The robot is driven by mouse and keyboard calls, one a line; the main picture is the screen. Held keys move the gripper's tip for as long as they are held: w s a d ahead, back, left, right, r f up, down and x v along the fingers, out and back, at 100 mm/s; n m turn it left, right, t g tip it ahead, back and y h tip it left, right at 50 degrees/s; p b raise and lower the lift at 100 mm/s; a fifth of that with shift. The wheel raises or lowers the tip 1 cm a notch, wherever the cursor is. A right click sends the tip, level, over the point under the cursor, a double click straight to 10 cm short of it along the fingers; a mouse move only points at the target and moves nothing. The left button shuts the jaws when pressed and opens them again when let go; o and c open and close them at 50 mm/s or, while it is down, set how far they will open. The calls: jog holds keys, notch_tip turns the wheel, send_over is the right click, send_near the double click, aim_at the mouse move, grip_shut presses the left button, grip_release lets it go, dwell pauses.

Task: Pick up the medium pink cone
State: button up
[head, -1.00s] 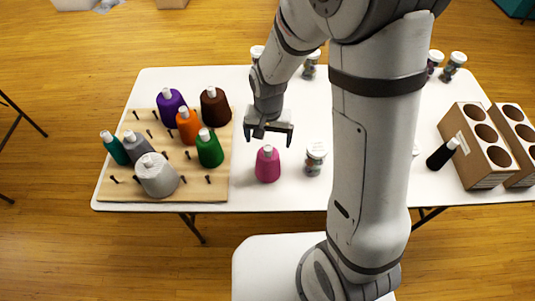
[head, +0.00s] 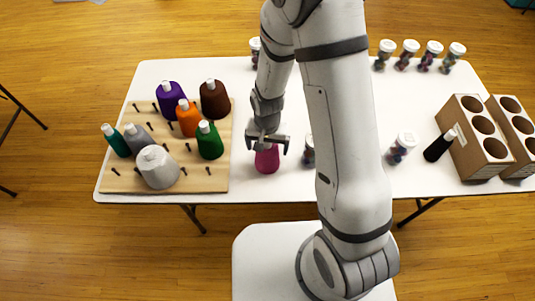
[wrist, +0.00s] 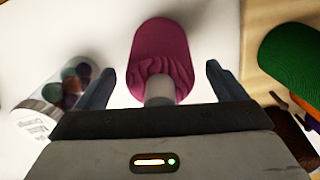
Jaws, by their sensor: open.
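The pink cone (head: 267,160) stands upright on the white table, just right of the wooden peg board. In the wrist view the pink cone (wrist: 162,58) lies between the two fingers, with its pale tip toward the palm. My gripper (head: 268,148) is open above the cone and hides its top in the head view. In the wrist view my gripper (wrist: 160,85) has a finger on each side of the cone, with white table showing in the gaps.
The peg board (head: 215,178) holds several cones, including a green cone (head: 209,140). A jar (head: 308,150) stands close right of the pink cone, partly behind my arm. A black cone (head: 440,145) leans by cardboard holders (head: 470,172). More jars (head: 410,55) stand at the back right.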

jog(key=c, duration=1.5)
jog(key=shift+r, duration=0.1)
